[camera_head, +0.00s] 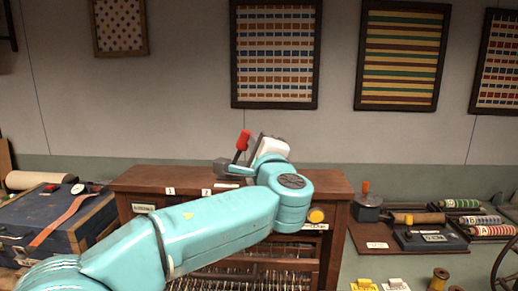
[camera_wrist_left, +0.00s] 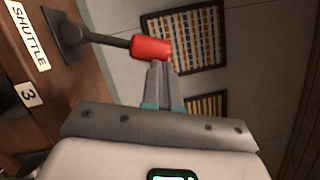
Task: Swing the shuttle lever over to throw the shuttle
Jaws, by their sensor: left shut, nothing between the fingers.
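The shuttle lever has a red grip (camera_head: 243,141) on a dark rod. It rises from a grey base (camera_head: 222,168) on top of the wooden loom cabinet and leans slightly right in the head view. In the left wrist view, the red grip (camera_wrist_left: 151,48) lies at my fingertips and the rod runs left to its dark base, beside a SHUTTLE plate (camera_wrist_left: 27,30). My left gripper (camera_head: 257,140) is just right of the grip. In the wrist view my left gripper (camera_wrist_left: 158,65) is shut and empty, its tips against or very near the grip; contact is unclear. My right gripper is out of view.
The wooden cabinet (camera_head: 140,180) carries numbered labels and a yellow button (camera_head: 316,215). A blue case (camera_head: 50,220) stands left. Framed textiles hang behind. Space above the cabinet's right end is clear.

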